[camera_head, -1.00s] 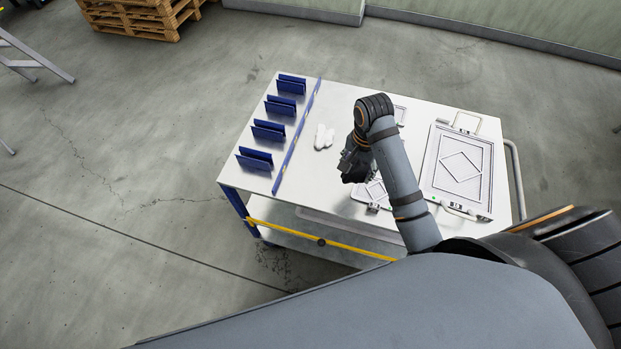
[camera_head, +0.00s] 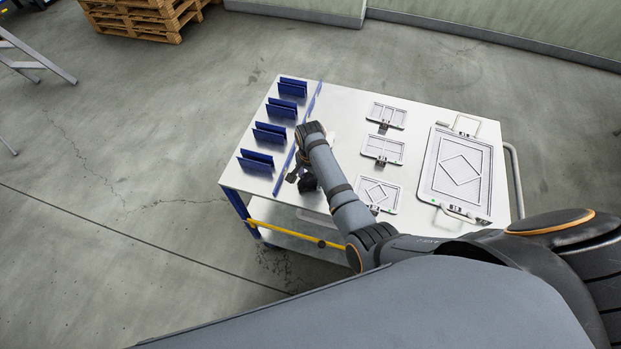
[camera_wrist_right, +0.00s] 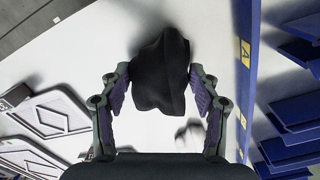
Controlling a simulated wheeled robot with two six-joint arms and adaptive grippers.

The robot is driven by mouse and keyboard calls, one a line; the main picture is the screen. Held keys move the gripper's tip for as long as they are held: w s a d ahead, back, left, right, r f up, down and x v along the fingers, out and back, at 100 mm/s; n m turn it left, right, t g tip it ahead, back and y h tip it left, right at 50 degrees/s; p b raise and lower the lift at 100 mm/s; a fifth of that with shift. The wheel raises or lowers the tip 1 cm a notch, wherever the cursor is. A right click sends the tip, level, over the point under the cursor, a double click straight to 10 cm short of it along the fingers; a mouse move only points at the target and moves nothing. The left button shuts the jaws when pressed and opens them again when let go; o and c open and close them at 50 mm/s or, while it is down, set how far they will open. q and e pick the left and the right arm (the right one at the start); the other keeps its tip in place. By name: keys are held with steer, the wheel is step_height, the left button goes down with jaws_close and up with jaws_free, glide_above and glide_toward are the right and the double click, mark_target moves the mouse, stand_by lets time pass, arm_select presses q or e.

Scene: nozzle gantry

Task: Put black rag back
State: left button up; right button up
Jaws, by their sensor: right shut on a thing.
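The black rag (camera_wrist_right: 160,70) is a dark, crumpled bundle between the two fingers of my right gripper (camera_wrist_right: 158,84) in the wrist view. The fingers press it from both sides, and it hangs above the white table top. In the head view my right gripper (camera_head: 302,181) is over the left front part of the table (camera_head: 232,180), close to the blue strip (camera_head: 284,170). The rag shows there as a small dark patch (camera_head: 309,184), partly covered by the arm. My left gripper is not in view.
Several blue slotted holders (camera_head: 270,133) stand along the table's left edge. Framed plates lie to the right, including a small one with a diamond (camera_head: 378,192) and a large one with handles (camera_head: 457,170). A white crumpled thing (camera_wrist_right: 187,131) lies behind the gripper.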

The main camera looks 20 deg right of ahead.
mark_target(310, 178)
steer(key=shift+d+f, duration=0.1)
steer(key=shift+f, duration=0.35)
steer(key=shift+f, duration=0.1)
steer(key=o, duration=1.2)
step_height(310, 178, up, 10)
steer(key=p, duration=1.1)
steer(key=shift+r, duration=0.2)
steer(key=shift+r+b, duration=0.25)
steer(key=shift+b, duration=0.2)
steer(key=shift+r, duration=0.7)
